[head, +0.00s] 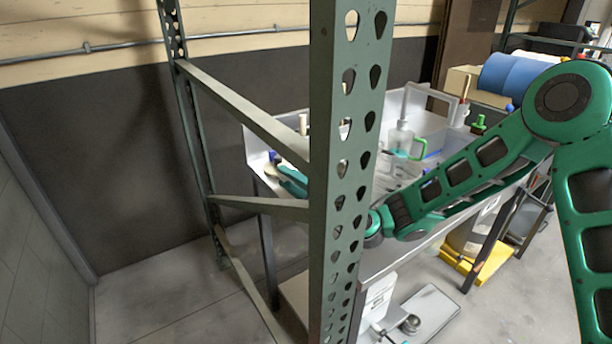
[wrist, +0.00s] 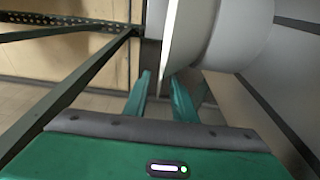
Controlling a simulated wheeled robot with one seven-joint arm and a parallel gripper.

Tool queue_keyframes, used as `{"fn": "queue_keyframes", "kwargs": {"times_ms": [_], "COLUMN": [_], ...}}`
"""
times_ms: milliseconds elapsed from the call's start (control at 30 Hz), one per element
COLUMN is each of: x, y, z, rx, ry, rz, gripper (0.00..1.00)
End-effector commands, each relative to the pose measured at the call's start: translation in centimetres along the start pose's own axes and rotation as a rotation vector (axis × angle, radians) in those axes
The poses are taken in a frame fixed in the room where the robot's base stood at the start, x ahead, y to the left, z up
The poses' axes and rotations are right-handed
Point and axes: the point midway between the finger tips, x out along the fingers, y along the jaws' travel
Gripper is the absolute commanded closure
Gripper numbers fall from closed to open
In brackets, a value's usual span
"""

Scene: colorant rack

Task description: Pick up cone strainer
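I cannot clearly make out the cone strainer in either view. In the wrist view a large pale rounded object (wrist: 235,38) with a white, thin-edged face is close above and right of my gripper (wrist: 160,95); I cannot tell whether it is the strainer. In the head view a green part of my arm's end (head: 291,182) shows left of the rack post, over the bench; the post hides the rest.
A green perforated rack post (head: 345,250) stands close in front, with braces to its left. Behind it a grey bench (head: 400,262) holds a clear jug with a green handle (head: 402,141) and other small items. Blue rolls (head: 510,75) are at the back right.

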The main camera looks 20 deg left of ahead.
Motion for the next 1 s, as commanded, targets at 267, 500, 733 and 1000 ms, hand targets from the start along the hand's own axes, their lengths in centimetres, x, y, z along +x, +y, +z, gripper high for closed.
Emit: {"fn": "queue_keyframes", "kwargs": {"times_ms": [267, 500, 733, 1000], "x": [0.54, 0.52, 0.51, 0.52], "y": [-0.02, -0.02, -0.04, 0.92], "z": [-0.02, -0.02, -0.03, -0.08], "rx": [0.001, 0.000, 0.000, -0.002], "ry": [0.000, 0.000, 0.001, 0.002], "rz": [-0.001, -0.001, -0.001, 0.000], "gripper": [0.76, 1.00, 1.00, 1.00]}}
